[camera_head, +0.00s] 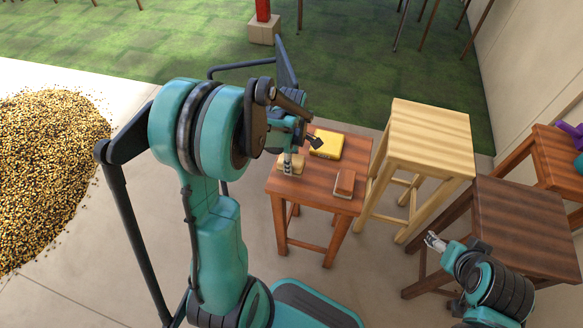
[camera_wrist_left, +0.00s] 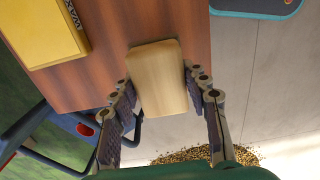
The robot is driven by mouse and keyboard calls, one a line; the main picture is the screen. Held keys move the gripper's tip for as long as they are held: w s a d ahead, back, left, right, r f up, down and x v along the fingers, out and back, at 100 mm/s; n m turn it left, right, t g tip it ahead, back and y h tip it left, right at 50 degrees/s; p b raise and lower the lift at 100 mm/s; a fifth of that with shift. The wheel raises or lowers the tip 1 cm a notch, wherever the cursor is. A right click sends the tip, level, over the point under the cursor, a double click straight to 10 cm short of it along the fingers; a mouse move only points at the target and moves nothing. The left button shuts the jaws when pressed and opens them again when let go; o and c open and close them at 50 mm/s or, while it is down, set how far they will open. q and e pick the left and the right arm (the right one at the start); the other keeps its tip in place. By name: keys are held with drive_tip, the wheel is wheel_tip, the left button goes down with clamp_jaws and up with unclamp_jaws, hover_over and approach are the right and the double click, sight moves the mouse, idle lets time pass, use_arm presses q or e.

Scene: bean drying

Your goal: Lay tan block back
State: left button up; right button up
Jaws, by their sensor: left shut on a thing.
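The tan block (camera_wrist_left: 158,78) lies between the two fingers of my left gripper (camera_wrist_left: 163,92), which is shut on it. In the head view, my left gripper (camera_head: 289,166) is at the left side of the small reddish-brown table (camera_head: 312,200), with part of the tan block (camera_head: 298,160) showing beside the fingers. In the left wrist view the block is over the tabletop (camera_wrist_left: 110,75) near its edge. I cannot tell whether it touches the top. My right gripper (camera_head: 435,241) is away at the lower right beside the dark stool; its jaw state is unclear.
A yellow wax box (camera_head: 326,144) and a red-brown block (camera_head: 344,184) lie on the same table. A pale wooden stool (camera_head: 428,135) and a dark brown stool (camera_head: 520,225) stand to the right. Beans (camera_head: 45,165) are heaped on the floor at left.

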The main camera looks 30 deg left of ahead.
use_arm(q)
wheel_tip(320, 180, down, 4)
drive_tip(key=shift+r+b, duration=0.25)
drive_tip(key=shift+b, duration=0.45)
drive_tip(key=shift+r, duration=0.1)
drive_tip(key=shift+f, duration=0.2)
drive_tip(key=o, duration=1.1)
drive_tip(key=shift+r, duration=0.15)
